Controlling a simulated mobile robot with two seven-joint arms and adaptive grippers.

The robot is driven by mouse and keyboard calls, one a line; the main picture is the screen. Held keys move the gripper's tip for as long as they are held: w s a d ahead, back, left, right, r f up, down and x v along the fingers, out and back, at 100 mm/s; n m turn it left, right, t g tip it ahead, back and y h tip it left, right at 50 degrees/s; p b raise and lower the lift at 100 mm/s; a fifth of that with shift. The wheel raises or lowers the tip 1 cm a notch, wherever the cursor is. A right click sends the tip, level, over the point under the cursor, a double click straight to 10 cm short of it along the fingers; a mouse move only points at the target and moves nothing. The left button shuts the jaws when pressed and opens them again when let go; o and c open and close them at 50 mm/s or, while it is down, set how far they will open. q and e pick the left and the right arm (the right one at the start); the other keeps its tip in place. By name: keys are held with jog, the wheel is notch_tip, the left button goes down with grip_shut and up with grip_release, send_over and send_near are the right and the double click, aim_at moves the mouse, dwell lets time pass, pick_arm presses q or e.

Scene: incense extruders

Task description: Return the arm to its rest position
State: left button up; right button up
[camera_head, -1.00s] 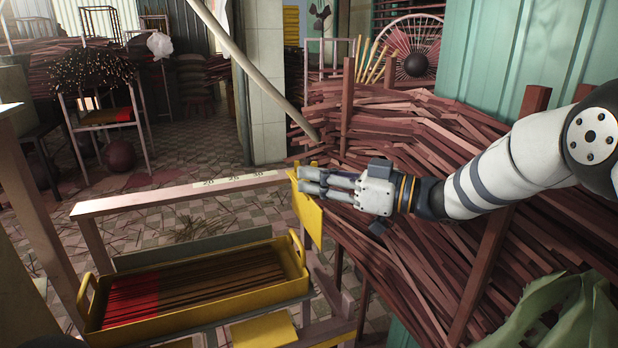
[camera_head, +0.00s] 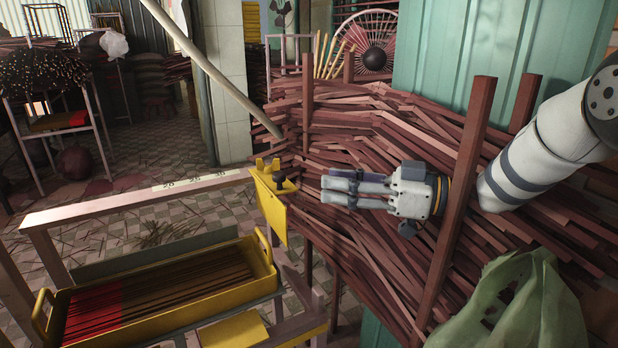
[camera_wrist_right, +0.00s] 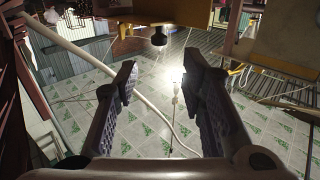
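My right gripper (camera_head: 325,190) comes in from the right over the stacked wood. It is empty and points left, apart from and to the right of a yellow plate (camera_head: 272,208) with a small black knob (camera_head: 282,182). In the right wrist view its two fingers (camera_wrist_right: 158,90) stand wide apart with nothing between them. A dark knob (camera_wrist_right: 158,37) shows ahead of the fingers. My left gripper is in no view.
A dark red post (camera_head: 455,205) crosses in front of my right wrist. Piled wooden sticks (camera_head: 360,130) lie behind the gripper. A yellow tray (camera_head: 180,325) holding dark sticks is at lower left. A green plastic bag (camera_head: 510,310) is at lower right. A slanted pole (camera_head: 215,75) leans behind.

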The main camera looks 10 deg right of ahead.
jog(key=shift+s+d, duration=0.15)
jog(key=shift+d, duration=0.2)
